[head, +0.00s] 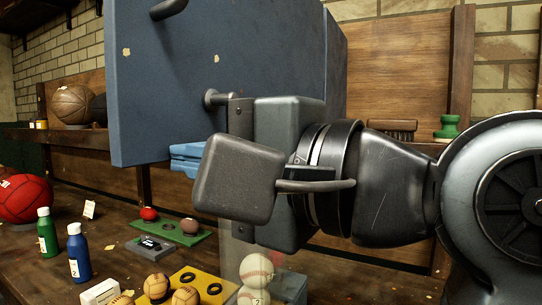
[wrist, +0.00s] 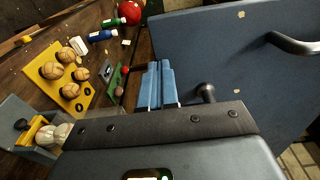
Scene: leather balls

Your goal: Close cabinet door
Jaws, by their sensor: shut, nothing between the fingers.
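The blue cabinet door (head: 160,90) fills the upper middle of the head view, with a dark bar handle (head: 167,8) near its top. A narrow blue side face (head: 335,65) shows to its right. Whether the door stands ajar cannot be told. My gripper (head: 180,155) has its light blue fingers together and empty, by the door's lower edge. In the wrist view the shut fingers (wrist: 158,70) lie just left of the door (wrist: 215,50), and its handle (wrist: 292,44) is at upper right. Contact with the door cannot be told.
Below is a wooden bench (head: 75,260) with a red ball (head: 24,198), green bottle (head: 46,232), blue bottle (head: 78,252), a yellow tray (head: 205,278) of small leather balls, and baseballs (head: 256,270). A basketball (head: 73,104) sits on the shelf behind, left of the door.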

